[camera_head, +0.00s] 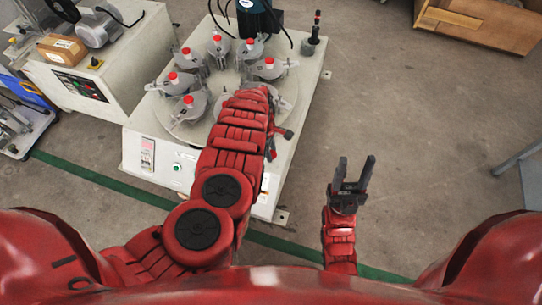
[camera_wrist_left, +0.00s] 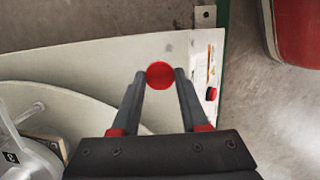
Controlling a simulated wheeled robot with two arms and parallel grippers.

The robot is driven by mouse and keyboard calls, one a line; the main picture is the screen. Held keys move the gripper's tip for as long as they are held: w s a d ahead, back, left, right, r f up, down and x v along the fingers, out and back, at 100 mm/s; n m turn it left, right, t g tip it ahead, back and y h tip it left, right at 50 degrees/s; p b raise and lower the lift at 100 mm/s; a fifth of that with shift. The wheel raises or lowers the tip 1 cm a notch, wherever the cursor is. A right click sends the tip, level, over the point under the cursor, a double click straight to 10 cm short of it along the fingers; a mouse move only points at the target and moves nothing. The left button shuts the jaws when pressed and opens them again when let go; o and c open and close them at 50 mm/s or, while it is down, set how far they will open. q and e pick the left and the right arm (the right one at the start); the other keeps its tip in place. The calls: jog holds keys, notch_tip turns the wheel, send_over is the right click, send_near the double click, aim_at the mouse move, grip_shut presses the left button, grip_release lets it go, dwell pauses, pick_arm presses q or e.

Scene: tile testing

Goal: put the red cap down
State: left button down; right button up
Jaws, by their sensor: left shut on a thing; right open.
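The red cap (camera_wrist_left: 160,75) is between the two fingertips of my left gripper (camera_wrist_left: 160,82) in the left wrist view. The gripper is shut on it, over the pale top of the machine (camera_wrist_left: 110,60), near its edge. The height above that top is hard to tell. In the head view my left arm covers part of the machine (camera_head: 140,120) and the held cap is not clearly visible. My right gripper (camera_head: 354,173) is open and empty, over the floor to the right of the machine.
Several grey fixtures with red tops, one of them here (camera_head: 188,103), stand around a round plate (camera_head: 285,95) on the machine. A dark motor (camera_head: 257,18) and a black post (camera_head: 314,35) stand at its back. Another bench (camera_head: 125,65) is at left.

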pick_arm(q)
jog(key=shift+w+f+b, duration=0.1)
jog(key=shift+f+b, duration=0.85)
jog(key=shift+f, duration=0.8)
jog(key=shift+f, duration=0.2)
jog(key=shift+c, duration=2.1)
grip_release()
jog(key=shift+r, duration=0.1)
